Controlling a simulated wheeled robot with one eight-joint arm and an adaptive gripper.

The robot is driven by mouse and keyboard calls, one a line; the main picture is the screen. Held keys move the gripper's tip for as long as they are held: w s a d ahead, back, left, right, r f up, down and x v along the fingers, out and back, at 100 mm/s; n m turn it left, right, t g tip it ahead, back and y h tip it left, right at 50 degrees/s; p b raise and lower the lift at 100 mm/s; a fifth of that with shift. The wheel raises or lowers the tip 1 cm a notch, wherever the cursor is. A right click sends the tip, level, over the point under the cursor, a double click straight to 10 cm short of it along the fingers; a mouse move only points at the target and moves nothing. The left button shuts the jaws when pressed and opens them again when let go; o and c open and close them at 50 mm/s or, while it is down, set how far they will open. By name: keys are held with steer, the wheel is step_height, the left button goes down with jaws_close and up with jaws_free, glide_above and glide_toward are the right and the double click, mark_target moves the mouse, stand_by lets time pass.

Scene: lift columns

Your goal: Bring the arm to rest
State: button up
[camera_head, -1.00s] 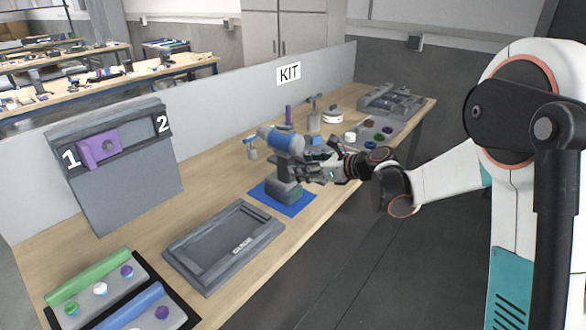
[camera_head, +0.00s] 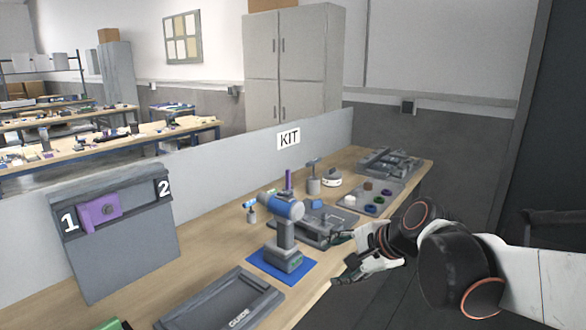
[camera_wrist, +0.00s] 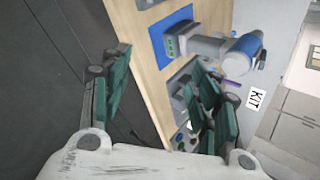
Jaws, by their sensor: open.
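My gripper (camera_head: 345,257) is off the front edge of the workbench in the head view, to the right of a blue and grey drill-like tool (camera_head: 285,228). Its fingers are spread apart with nothing between them. In the wrist view, the gripper (camera_wrist: 160,100) shows two green-padded fingers wide apart, with dark floor and the bench edge between and beyond them. The tool stands upright on a blue mat (camera_head: 257,262) and also shows in the wrist view (camera_wrist: 205,48), apart from the fingers. My arm reaches in from the right.
The wooden bench (camera_head: 190,262) runs along a grey partition with a KIT sign (camera_head: 289,139). A GUIDE tray (camera_head: 225,305), a panel with a purple piece (camera_head: 98,211) and a tray with coloured parts (camera_head: 372,196) stand on it. The dark floor beside the bench is clear.

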steer(key=s+d+f+n+h, duration=0.1)
steer(key=s+d+n+h, duration=0.1)
steer(key=s, duration=0.4)
steer(key=s+d+f+n+h, duration=0.1)
steer(key=s+d+n, duration=0.3)
steer(key=s+n, duration=0.3)
steer(key=s+d+f+n+h, duration=0.1)
steer(key=s+d+n+h, duration=0.1)
steer(key=s, duration=0.5)
steer(key=d+n, duration=0.1)
steer(key=n, duration=0.1)
steer(key=shift+d+f+n+h, duration=0.15)
steer(key=shift+d+n+h, duration=0.1)
steer(key=shift+n+h, duration=0.05)
steer(key=shift+c, duration=0.5)
